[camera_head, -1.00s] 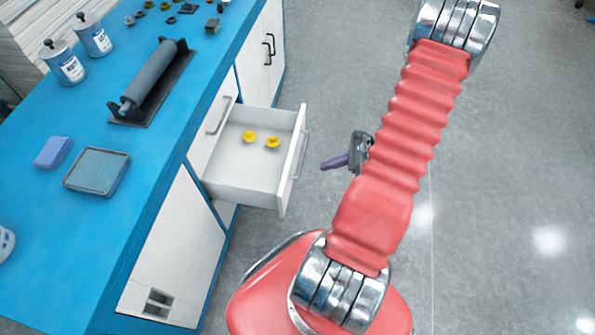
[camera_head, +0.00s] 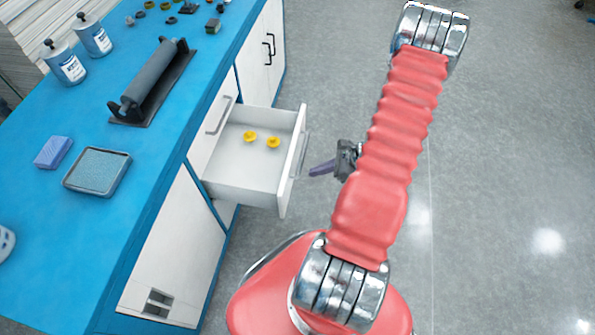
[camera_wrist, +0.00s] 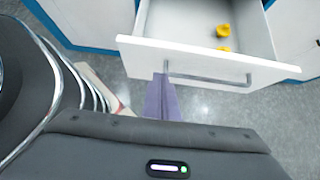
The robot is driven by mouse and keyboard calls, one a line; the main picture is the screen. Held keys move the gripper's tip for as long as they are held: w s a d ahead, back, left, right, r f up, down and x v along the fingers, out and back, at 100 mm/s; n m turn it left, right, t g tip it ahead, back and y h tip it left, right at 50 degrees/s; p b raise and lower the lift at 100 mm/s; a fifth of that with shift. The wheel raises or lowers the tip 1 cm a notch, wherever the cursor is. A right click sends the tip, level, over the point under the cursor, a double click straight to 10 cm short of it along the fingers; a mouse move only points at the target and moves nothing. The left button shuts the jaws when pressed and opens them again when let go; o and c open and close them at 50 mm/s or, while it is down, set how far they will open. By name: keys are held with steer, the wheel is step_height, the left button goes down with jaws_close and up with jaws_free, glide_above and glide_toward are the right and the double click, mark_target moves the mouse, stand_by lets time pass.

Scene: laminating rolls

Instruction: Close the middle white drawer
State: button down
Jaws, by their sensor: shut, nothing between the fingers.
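The middle white drawer (camera_head: 243,186) is pulled out of the cabinet under the blue counter. Two yellow knob-like items (camera_head: 261,139) lie in it. Its grey bar handle (camera_head: 301,155) is on the front panel. My gripper (camera_head: 310,172) is shut and empty, pointing at the drawer front, a little to the right of the handle. In the wrist view, the purple fingers (camera_wrist: 162,98) are together near the left end of the handle (camera_wrist: 210,79). I cannot tell whether they touch the drawer front (camera_wrist: 200,62).
The blue counter (camera_head: 60,215) holds a black roller (camera_head: 150,80), two cans (camera_head: 93,36), a tray (camera_head: 97,171) and a purple sponge (camera_head: 53,152). White cabinet doors (camera_head: 262,55) flank the drawer. The grey floor to the right is clear.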

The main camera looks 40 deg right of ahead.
mark_target(288, 174)
steer(key=w+a+f, duration=0.2)
steer(key=w, duration=0.1)
steer(key=w+a+f, duration=0.1)
steer(key=shift+w+a, duration=0.65)
steer(key=shift+w, duration=0.1)
steer(key=shift+w, duration=0.1)
